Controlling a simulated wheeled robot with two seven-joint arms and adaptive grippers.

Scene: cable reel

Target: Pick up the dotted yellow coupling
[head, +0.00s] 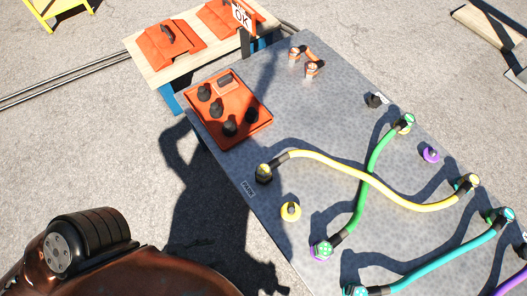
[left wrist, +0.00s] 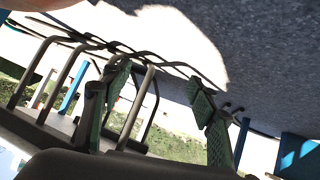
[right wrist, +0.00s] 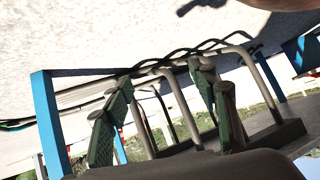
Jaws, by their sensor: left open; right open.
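A yellow cable (head: 367,178) lies across the grey table in the head view. Its left end has a dark coupling with a yellow top (head: 264,171), near the front-left edge. Its right end has another yellow-topped coupling (head: 469,182). The dots are too small to make out on either one. My left gripper (left wrist: 163,92) shows in the left wrist view, open and empty, with green pads. My right gripper (right wrist: 163,108) shows in the right wrist view, also open and empty. No gripper fingers show in the head view, and neither gripper is near a coupling.
Green (head: 371,160) and teal (head: 435,257) cables lie on the table (head: 225,165); the green one crosses the yellow. A yellow ring-shaped piece (head: 290,211) stands near the front edge.

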